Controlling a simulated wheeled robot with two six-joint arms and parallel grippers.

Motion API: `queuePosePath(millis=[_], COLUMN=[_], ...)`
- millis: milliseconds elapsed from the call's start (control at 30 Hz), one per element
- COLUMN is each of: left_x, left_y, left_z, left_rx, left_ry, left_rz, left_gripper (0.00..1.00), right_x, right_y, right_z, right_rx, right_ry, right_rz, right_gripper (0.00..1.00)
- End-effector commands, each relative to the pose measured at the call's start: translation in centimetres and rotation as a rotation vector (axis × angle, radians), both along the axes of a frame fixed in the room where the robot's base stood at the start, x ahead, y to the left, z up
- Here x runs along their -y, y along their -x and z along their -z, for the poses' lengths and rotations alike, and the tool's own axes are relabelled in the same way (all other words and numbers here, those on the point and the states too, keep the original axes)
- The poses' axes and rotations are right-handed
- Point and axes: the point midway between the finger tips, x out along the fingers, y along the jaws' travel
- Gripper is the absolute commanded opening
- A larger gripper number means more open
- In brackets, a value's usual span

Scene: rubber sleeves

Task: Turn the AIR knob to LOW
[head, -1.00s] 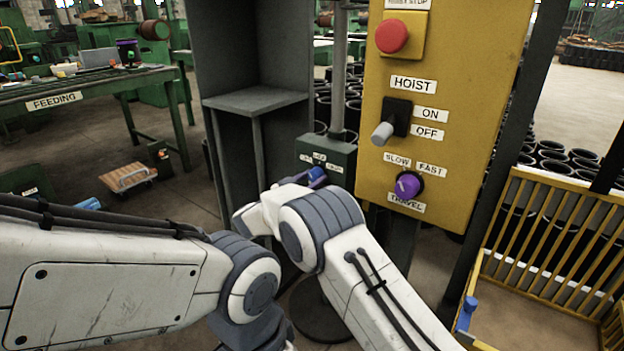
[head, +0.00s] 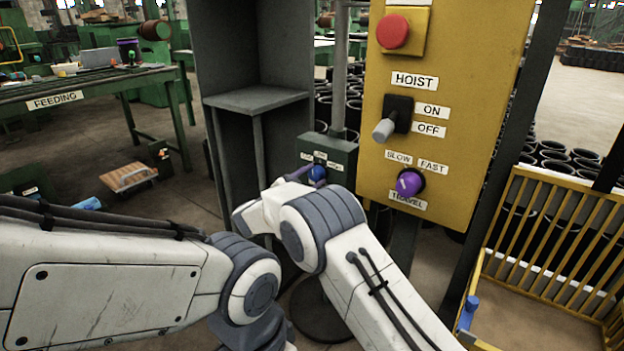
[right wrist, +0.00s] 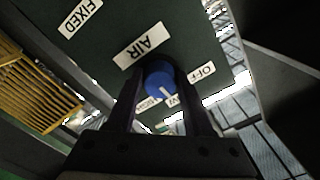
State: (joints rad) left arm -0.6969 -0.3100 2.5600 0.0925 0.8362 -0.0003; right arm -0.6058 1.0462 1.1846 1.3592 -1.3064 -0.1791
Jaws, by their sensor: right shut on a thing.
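The blue AIR knob (right wrist: 158,80) sits on a dark green box, between the two dark fingers of my right gripper (right wrist: 161,84) in the right wrist view. The gripper is shut on it. The knob's white pointer line aims toward the lower right of that view, near a label mostly hidden by a finger. The AIR label (right wrist: 143,45) and the OFF label (right wrist: 203,72) are readable. In the head view the knob (head: 317,173) shows small on the front of the green box (head: 330,150), just past my right wrist. My left gripper is out of view.
A yellow panel (head: 450,60) with a red button, HOIST lever and purple TRAVEL knob (head: 410,182) stands close to the right of my right arm. A dark open cabinet (head: 220,60) stands behind left. A yellow barred crate (head: 560,240) is at the right.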

Motion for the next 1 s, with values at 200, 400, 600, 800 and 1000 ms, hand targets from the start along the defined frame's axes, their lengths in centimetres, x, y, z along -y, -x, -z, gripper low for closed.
queuePosePath(millis=[200,400,600,800,1000], left_x=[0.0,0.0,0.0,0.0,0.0], left_y=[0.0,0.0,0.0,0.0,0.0], left_z=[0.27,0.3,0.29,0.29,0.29], left_rx=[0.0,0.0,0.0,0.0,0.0], left_ry=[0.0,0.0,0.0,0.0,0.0], left_rz=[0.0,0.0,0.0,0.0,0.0], left_gripper=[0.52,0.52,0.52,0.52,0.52], right_x=[0.03,0.04,0.05,0.06,0.01], right_y=[-0.08,-0.08,-0.08,-0.08,-0.04], right_z=[-0.03,-0.06,-0.07,-0.09,-0.06], right_rx=[0.039,0.049,0.049,0.049,0.049], right_ry=[-0.053,-0.067,-0.068,-0.067,-0.067], right_rz=[-0.001,0.0,0.0,0.001,0.0], right_gripper=[0.0,0.0,0.0,0.81,0.81])
